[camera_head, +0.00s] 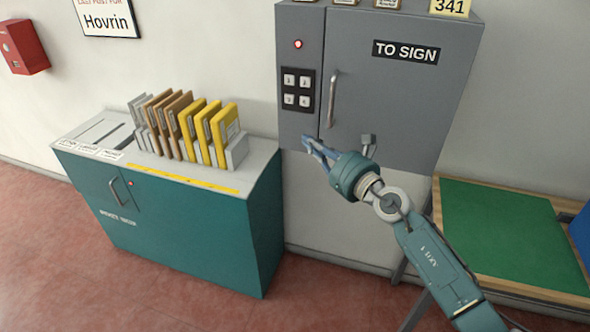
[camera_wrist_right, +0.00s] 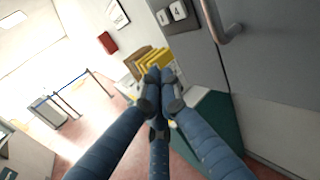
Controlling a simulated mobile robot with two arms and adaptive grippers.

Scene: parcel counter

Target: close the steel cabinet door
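The grey steel cabinet (camera_head: 300,128) hangs on the wall, with a keypad on its left panel. Its door (camera_head: 400,100) bears a "TO SIGN" label and a vertical bar handle (camera_head: 333,98). The door looks flush or nearly flush with the frame; I cannot tell if a small gap remains. My right gripper (camera_head: 308,143) is in front of the cabinet's lower edge, below the handle, with its fingers pointing left. In the right wrist view its fingertips (camera_wrist_right: 160,78) meet with nothing between them, and the handle (camera_wrist_right: 222,22) is above right. My left gripper is not in view.
A teal cabinet (camera_head: 190,225) stands at left, with yellow and brown parcels (camera_head: 190,125) on top. A table with a green mat (camera_head: 510,235) is at right. A keypad with a lit red light (camera_head: 297,44) above it is beside the door. Red floor lies in front.

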